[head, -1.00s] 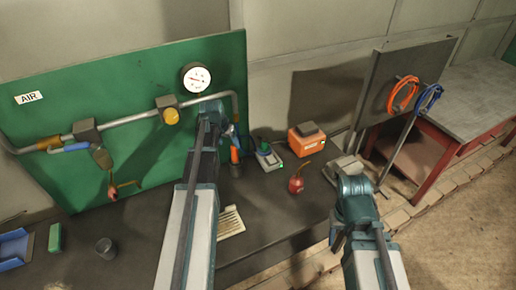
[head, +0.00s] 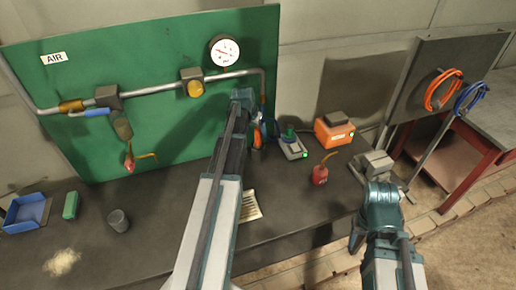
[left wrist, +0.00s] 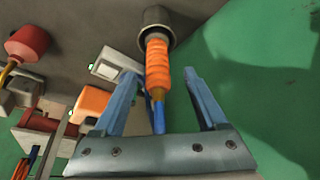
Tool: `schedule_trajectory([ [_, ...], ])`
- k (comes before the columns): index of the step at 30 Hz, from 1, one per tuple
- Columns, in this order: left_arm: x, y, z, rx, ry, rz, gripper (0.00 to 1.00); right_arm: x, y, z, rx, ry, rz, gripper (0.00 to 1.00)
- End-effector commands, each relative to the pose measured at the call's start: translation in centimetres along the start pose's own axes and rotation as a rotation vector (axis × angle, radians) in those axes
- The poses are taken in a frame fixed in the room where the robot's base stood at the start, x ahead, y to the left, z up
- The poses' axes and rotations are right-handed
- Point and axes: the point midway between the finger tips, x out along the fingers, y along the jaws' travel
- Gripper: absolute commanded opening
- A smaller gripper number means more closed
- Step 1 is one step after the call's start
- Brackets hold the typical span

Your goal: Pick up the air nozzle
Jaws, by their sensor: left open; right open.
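The air nozzle, which I take to be the orange ribbed piece (left wrist: 158,66), has a brass neck and a blue part on the near side. Its far end points into a dark round cup (left wrist: 158,24) in the left wrist view. In the head view the orange piece (head: 257,138) shows partly behind my left gripper (head: 250,130), below the pipe's right end. My left gripper (left wrist: 160,80) is open, one finger on each side of the orange piece, with no clear contact. My right gripper (head: 357,238) is open and empty, low over the bench's front edge.
A green panel (head: 165,125) with pipe and gauge (head: 224,50) stands behind. To the right are a grey device (head: 292,148), orange box (head: 334,132), red oil can (head: 320,174) and vise (head: 373,165). A cup (head: 118,220) and blue bin (head: 25,212) stand left.

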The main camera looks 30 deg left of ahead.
Motion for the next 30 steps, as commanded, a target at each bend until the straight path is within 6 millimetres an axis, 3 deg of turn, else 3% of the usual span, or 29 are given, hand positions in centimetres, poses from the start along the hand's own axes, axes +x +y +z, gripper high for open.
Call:
schedule_trajectory([
  [1, 0.8, 0.0, 0.1, 0.000, 0.000, 0.000, 0.75, 0.7, -0.1, 0.0, -0.001, 0.000, 0.000, 0.50],
  [11, 1.4, 0.1, -0.1, 0.000, 0.000, 0.000, 0.75, 1.2, -0.1, -0.1, -0.002, 0.000, 0.000, 0.50],
  [22, 5.8, 0.3, -0.4, -0.001, 0.000, -0.001, 0.75, 5.2, -0.5, -0.3, -0.001, 0.000, 0.001, 0.50],
  [30, 5.8, 0.3, -0.5, -0.001, 0.000, 0.000, 0.75, 5.2, -0.5, -0.3, -0.001, 0.000, 0.001, 0.50],
])
